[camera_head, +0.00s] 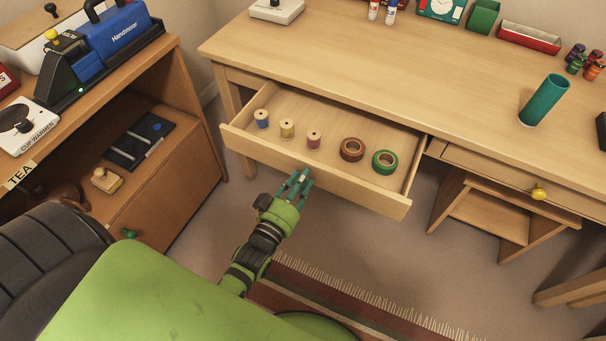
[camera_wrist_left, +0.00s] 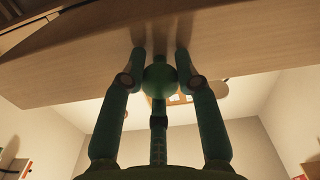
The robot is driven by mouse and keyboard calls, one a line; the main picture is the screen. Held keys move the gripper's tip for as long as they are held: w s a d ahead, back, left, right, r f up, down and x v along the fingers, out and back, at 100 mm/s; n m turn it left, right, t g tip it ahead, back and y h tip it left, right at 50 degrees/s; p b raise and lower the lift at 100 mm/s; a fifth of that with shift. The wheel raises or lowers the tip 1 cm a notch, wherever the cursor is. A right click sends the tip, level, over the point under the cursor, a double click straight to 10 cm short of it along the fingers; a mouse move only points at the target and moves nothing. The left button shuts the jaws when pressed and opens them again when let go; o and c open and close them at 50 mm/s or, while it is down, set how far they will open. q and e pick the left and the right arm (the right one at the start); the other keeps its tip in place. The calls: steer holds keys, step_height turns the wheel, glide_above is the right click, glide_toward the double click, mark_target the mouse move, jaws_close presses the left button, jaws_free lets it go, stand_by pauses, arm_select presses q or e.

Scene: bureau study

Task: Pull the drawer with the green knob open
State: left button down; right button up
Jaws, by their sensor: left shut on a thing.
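The desk drawer (camera_head: 375,196) stands pulled out from under the desk top, with thread spools and two tape rolls inside. Its green knob (camera_wrist_left: 160,78) shows in the left wrist view, between my fingers at the drawer front. My left gripper (camera_head: 296,181) is at the drawer's front face, shut on that knob; in the head view its fingers hide the knob. The left wrist view shows its fingers (camera_wrist_left: 160,62) on both sides of the knob, against the wooden front. My right gripper is in neither view.
A second desk drawer with a yellow knob (camera_head: 539,193) is shut at the right. A low cabinet (camera_head: 175,190) with a green knob on its door (camera_head: 128,233) stands at the left. A striped rug (camera_head: 350,300) lies on the floor before the desk.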

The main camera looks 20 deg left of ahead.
arm_select(q)
steer(key=shift+w+a+r, duration=0.1)
steer(key=shift+a+r, duration=0.1)
steer(key=shift+r, duration=0.2)
steer(key=c, duration=0.9)
jaws_free()
steer(key=shift+f, duration=0.1)
steer(key=shift+s+d+f, duration=0.1)
steer(key=shift+s, duration=0.15)
steer(key=s, duration=1.1)
steer(key=shift+s+a, duration=0.25)
steer(key=shift+s, duration=0.1)
